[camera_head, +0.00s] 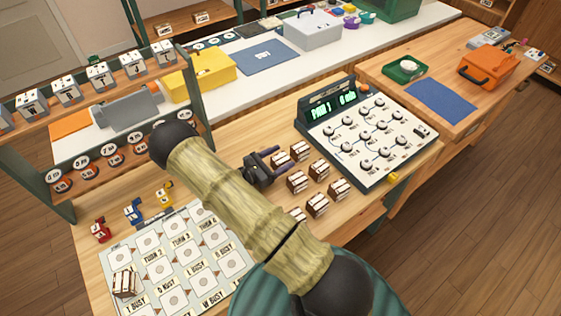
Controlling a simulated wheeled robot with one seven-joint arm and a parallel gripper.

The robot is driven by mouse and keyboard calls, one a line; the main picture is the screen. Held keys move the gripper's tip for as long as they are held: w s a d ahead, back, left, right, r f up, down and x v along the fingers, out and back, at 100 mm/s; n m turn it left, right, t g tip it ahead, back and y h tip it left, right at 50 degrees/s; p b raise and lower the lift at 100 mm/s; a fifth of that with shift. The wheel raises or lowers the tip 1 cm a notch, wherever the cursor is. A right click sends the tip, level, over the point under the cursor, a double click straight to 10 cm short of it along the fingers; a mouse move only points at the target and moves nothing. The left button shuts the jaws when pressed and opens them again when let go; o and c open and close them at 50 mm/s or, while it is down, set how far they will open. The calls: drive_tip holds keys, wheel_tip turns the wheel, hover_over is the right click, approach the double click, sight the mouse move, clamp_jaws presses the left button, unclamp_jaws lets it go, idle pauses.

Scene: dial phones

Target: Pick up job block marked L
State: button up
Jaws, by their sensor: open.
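Several small brown-and-white job blocks stand on the wooden table: one (300,150) at the back, one (319,168) to the right, one (297,181) nearer, and others at the right (339,189) and front (317,204). Another block (280,157) is at my fingertips. Their letters are too small to read, so I cannot tell which is marked L. My gripper (276,160) is open, with its dark fingers pointing right at the left edge of the group. I cannot tell whether it touches a block. My arm hides part of the table and possibly the front blocks.
A console (362,135) with knobs and a green display stands right behind the blocks. A printed board (150,262) lies at the front left with one block (125,283) on it. Small red, blue and yellow figures (134,211) stand behind it. A rack (110,110) is at the left.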

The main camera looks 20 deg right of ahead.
sight(279, 158)
drive_tip(key=c, duration=1.1)
wheel_tip(279, 158, up, 10)
drive_tip(key=shift+b, duration=0.4)
